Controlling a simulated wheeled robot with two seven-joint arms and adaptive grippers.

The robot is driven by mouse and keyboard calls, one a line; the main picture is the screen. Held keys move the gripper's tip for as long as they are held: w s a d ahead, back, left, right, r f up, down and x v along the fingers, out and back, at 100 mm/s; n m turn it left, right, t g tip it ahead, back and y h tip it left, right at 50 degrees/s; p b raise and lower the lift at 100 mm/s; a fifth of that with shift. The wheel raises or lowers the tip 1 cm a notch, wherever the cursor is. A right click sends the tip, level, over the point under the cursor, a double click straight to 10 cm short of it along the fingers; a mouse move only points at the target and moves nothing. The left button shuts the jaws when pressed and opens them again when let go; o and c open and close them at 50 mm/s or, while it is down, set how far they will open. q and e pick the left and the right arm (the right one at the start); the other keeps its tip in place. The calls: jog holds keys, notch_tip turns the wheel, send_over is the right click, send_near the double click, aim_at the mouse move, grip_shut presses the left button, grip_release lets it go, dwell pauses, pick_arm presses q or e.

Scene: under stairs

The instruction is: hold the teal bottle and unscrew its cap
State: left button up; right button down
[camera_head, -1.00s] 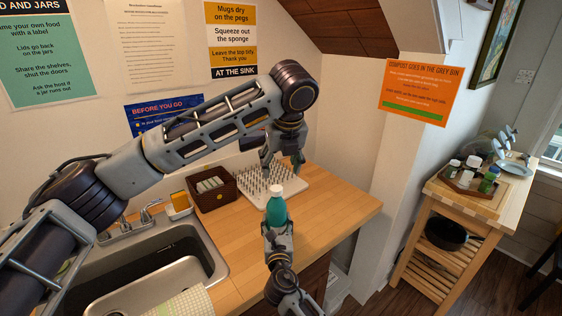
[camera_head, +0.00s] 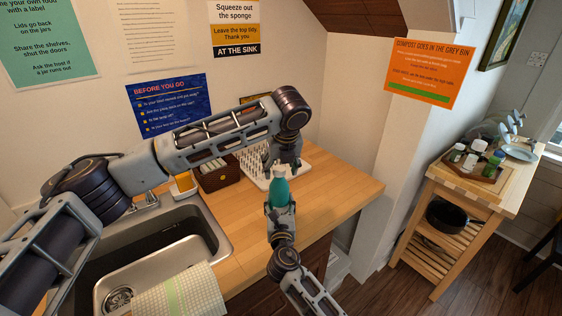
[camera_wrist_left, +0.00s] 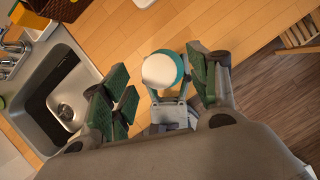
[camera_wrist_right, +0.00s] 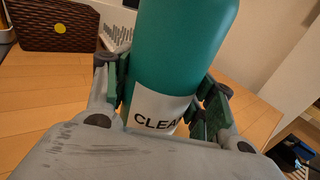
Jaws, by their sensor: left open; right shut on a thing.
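The teal bottle (camera_head: 279,193) stands upright above the counter's front area, with a white label reading "CLEA…" in the right wrist view (camera_wrist_right: 160,108). My right gripper (camera_head: 281,211) is shut around the bottle's body from below and in front. The white cap (camera_wrist_left: 162,71) is on top of the bottle. My left gripper (camera_head: 283,166) is directly above the bottle, pointing down. In the left wrist view its fingers are open, one on each side of the cap, with gaps between. In the head view the cap is mostly hidden by these fingers.
A wooden counter (camera_head: 335,195) with a steel sink (camera_head: 165,255) lies below. A white peg rack (camera_head: 302,178) and a brown basket (camera_head: 222,178) stand behind the bottle. A striped towel (camera_head: 180,295) hangs at the sink's front. A wooden cart (camera_head: 465,195) stands at the right.

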pick_arm(q)
jog(key=shift+w+f, duration=0.1)
jog(key=shift+f, duration=0.15)
grip_shut()
dwell(0.6)
